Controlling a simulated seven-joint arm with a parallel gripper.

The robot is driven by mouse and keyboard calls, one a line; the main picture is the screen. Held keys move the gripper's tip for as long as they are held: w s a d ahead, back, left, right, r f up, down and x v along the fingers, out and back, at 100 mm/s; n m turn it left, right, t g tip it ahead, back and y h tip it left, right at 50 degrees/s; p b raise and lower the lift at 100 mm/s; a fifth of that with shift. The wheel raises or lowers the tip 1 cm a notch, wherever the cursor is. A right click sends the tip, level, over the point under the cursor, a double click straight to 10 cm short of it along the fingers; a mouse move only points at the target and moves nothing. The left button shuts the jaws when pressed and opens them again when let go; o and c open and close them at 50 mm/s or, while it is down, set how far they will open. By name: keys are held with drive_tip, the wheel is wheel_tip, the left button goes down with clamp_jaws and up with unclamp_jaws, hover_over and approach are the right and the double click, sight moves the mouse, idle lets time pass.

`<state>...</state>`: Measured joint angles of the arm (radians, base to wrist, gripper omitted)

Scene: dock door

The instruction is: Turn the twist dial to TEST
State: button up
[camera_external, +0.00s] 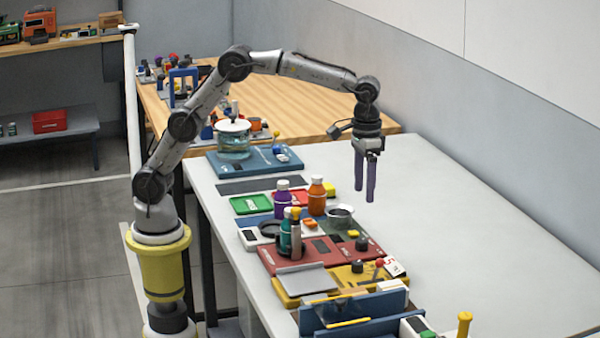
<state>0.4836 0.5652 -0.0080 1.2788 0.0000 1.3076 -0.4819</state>
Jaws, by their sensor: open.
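Two dark round knobs show on the panels: one (362,243) at the right end of the red panel (275,258), and one (358,267) on the yellow panel (290,299). The dial labels are too small to read, so I cannot tell which is the twist dial or where it points. My gripper (365,193) is open and empty, its two fingers pointing down. It hangs above the white table, behind the knobs in the picture and clear of them.
Purple (282,195) and orange (316,197) bottles, a grey bowl (340,215) and a teal bottle (285,232) stand left of or below my gripper. A red-topped lever (379,264) is beside the yellow panel's knob. The white table's right side (460,230) is clear.

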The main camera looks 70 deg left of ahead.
sight(362, 240)
wheel_tip(362, 240, down, 13)
drive_tip(key=shift+f, duration=0.1)
idle(0.4)
clamp_jaws()
